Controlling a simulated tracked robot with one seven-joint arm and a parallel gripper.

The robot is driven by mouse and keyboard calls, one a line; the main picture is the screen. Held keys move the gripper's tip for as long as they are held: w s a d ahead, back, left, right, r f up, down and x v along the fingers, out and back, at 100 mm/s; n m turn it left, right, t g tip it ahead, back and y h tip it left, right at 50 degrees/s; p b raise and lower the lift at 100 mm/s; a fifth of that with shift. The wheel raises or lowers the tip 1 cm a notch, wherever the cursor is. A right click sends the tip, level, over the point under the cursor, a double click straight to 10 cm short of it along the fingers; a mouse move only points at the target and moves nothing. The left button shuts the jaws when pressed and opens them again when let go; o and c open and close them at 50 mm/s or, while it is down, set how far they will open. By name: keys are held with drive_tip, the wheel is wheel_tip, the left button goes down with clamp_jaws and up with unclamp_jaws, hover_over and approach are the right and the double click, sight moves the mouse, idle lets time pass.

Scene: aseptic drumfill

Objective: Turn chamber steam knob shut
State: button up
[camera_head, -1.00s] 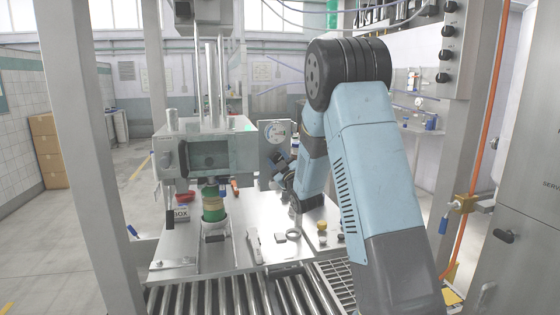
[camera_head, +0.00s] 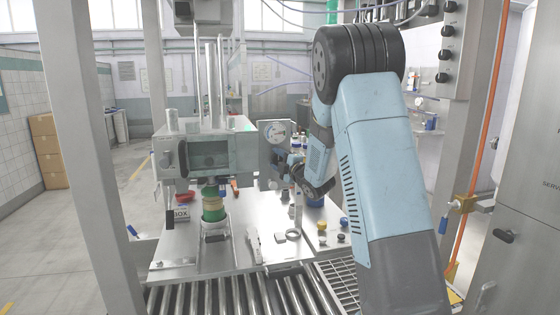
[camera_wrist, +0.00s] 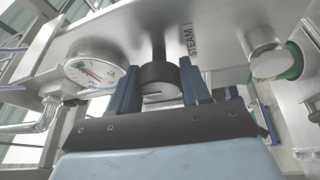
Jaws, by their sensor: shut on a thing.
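A dark round knob (camera_wrist: 158,84) with a pale line on its face sits on a metal panel (camera_wrist: 215,45) beside a "STEAM" label in the wrist view. My gripper (camera_wrist: 160,72) has its two blue fingers on either side of this knob and is shut on it. In the head view my gripper (camera_head: 274,172) is at the right side of the grey chamber unit (camera_head: 238,155), in front of a small upright plate with a round gauge. The knob is too small and covered to make out there.
The gauge (camera_wrist: 94,70) is left of the knob, and a metal cylinder with a green ring (camera_wrist: 268,58) is to its right. Bottles (camera_head: 297,147) stand behind my wrist. Small caps, a ring and a pale tool (camera_head: 255,245) lie on the steel table (camera_head: 185,255), before the rollers.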

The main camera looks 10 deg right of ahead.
drive_tip(key=shift+a+f+n, duration=0.1)
drive_tip(key=shift+a+n, duration=0.15)
drive_tip(key=shift+n, duration=0.05)
drive_tip(key=o, duration=1)
drive_tip(key=shift+o, duration=0.2)
drive_tip(key=shift+d, duration=0.1)
